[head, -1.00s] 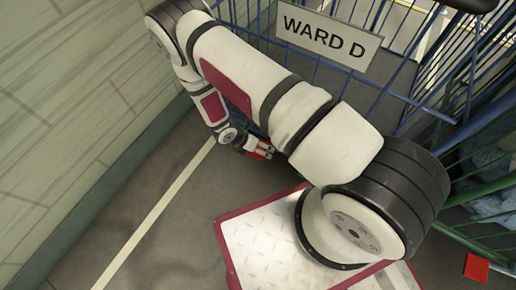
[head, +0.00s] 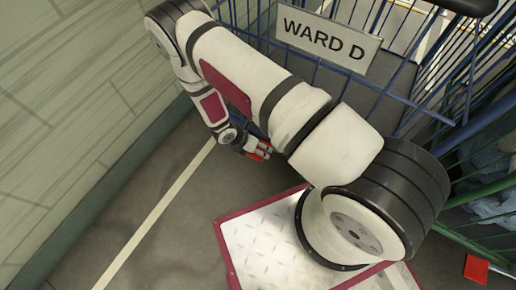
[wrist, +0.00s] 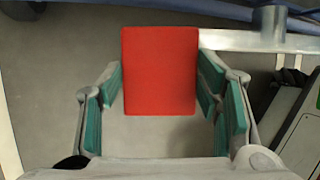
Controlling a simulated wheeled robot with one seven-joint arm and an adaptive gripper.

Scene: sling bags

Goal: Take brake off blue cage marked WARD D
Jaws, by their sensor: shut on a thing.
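The blue cage (head: 400,75) stands at the top of the head view, with a white WARD D sign (head: 328,37) on its side. Its red brake pedal (wrist: 160,70) is a flat red plate, seen between my fingers in the wrist view. A small red part of it (head: 260,154) shows by my gripper in the head view. My gripper (wrist: 160,88) is shut on the pedal, with green finger pads on both sides of it. In the head view my gripper (head: 252,146) is low down at the cage's near bottom corner, partly hidden by my arm.
A green cage (head: 470,195) holding blue-grey fabric bags stands close on the right, with another red pedal (head: 476,268) near the floor. A pale panelled wall (head: 70,110) runs along the left. Grey floor with a white line (head: 155,212) is clear between.

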